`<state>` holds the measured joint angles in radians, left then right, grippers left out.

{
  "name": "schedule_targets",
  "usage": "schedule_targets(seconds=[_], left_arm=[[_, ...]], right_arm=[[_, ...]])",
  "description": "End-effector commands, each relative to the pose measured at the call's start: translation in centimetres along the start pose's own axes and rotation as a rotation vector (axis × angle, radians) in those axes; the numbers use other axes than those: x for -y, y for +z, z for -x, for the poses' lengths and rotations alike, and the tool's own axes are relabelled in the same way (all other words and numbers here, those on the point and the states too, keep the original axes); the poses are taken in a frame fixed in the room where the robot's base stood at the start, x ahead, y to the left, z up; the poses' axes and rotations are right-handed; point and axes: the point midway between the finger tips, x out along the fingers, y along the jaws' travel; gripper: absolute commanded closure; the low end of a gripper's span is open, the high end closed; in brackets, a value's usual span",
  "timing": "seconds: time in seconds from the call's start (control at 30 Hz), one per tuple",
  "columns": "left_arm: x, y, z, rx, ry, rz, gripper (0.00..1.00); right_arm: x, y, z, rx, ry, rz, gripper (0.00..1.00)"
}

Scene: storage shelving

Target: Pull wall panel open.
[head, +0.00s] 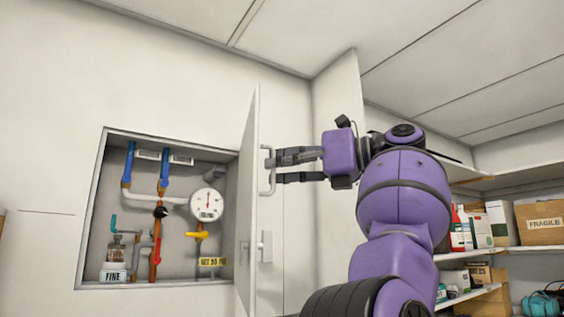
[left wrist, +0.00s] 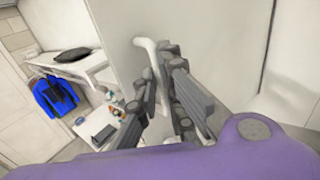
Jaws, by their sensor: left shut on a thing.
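The wall panel (head: 247,215) is a white door that stands swung out from the wall, seen nearly edge-on at the right side of the wall recess. A light grey bar handle (head: 266,187) is on its outer face. My left gripper (head: 277,167) is shut on this handle near its upper part, reaching it from the right. In the left wrist view, the dark fingers of my gripper (left wrist: 162,68) lie on both sides of the pale handle (left wrist: 146,44). The panel face (left wrist: 200,35) fills the middle behind it. My right gripper is not in view.
The open recess holds pipes, a round gauge (head: 207,205) and a yellow valve (head: 197,235). Shelves at the right hold boxes (head: 541,222). The left wrist view shows a white shelf (left wrist: 75,66) and a blue garment (left wrist: 53,96).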

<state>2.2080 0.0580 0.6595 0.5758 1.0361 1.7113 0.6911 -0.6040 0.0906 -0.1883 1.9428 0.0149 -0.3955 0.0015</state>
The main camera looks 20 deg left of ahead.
Motion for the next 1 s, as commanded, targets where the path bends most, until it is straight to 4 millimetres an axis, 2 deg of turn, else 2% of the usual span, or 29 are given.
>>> schedule_targets(seconds=[0.67,0.7,0.8,1.0], left_arm=[[0.35,0.26,-0.56,0.005,-0.006,-0.003,1.00],[0.35,0.26,-0.57,0.006,-0.007,-0.003,0.88],[0.35,0.23,-0.50,0.006,-0.006,-0.003,0.75],[0.34,0.15,-0.31,0.006,-0.006,-0.002,0.74]], right_arm=[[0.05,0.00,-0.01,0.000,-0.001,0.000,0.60],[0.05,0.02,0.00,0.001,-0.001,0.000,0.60],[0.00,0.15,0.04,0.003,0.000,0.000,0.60],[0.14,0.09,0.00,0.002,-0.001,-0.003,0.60]])
